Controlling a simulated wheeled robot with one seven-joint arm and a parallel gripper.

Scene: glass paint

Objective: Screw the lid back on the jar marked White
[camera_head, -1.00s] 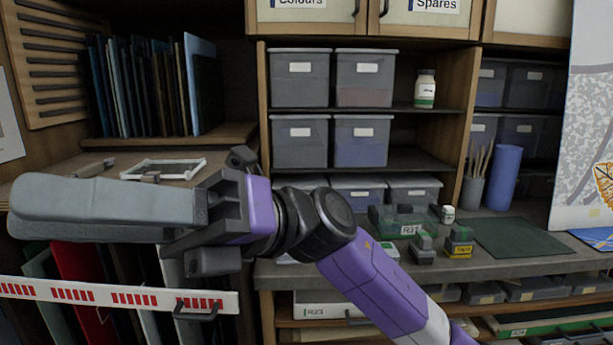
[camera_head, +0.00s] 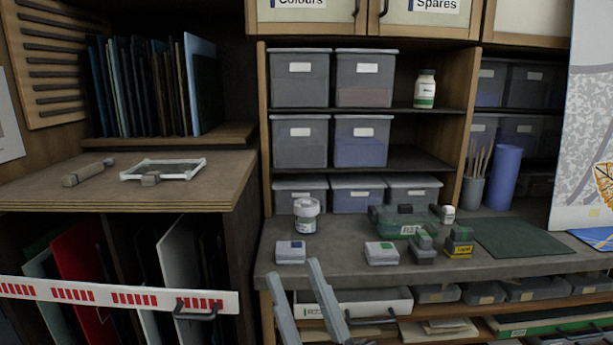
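A small jar (camera_head: 306,216) with a pale top and a white label stands upright on the grey worktop, at its left end. Its label is too small to read, and I cannot tell whether the top is a separate lid. A smaller white jar (camera_head: 448,214) stands farther right. A white bottle with a green band (camera_head: 425,89) stands on the upper shelf. I see no loose lid that I can make out. My gripper (camera_head: 293,271) shows at the bottom as two grey fingers, apart and empty, in front of the worktop edge, below the jar.
Two small pale boxes (camera_head: 290,252) (camera_head: 381,253) lie near the worktop's front edge. A green-tinted case (camera_head: 405,220) and small dark and yellow blocks (camera_head: 459,243) stand to the right. A dark green mat (camera_head: 522,237) lies clear. Grey bins line the shelves behind.

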